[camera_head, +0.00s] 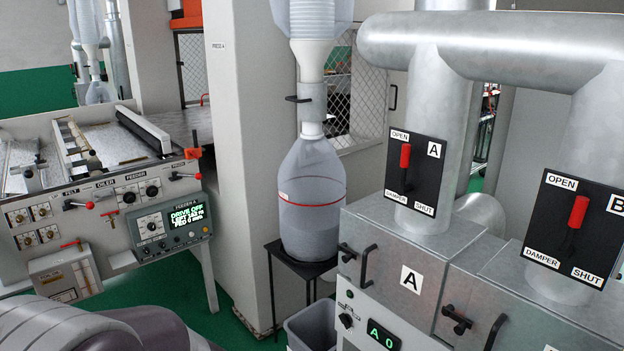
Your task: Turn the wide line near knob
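No label that I can read says "wide line near", so I cannot tell which knob that is. Two black knobs sit on the feeder panel of the machine at left, a left one (129,197) and a right one (152,191). Several small brass-coloured fittings (41,212) sit on plates at that panel's left end. A control box (172,220) with a lit green display reading "DRIVE OFF" is below the two knobs. Another black knob (346,321) is on the cabinet marked A. Neither gripper is in view; only part of my own arm shows at bottom left.
Red-handled levers (405,156) and (578,212) stand on black damper plates at right. A clear collection bag (312,215) rests on a black stand (300,264). A grey bin (312,328) is below. Green floor (225,325) shows between machine and bin.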

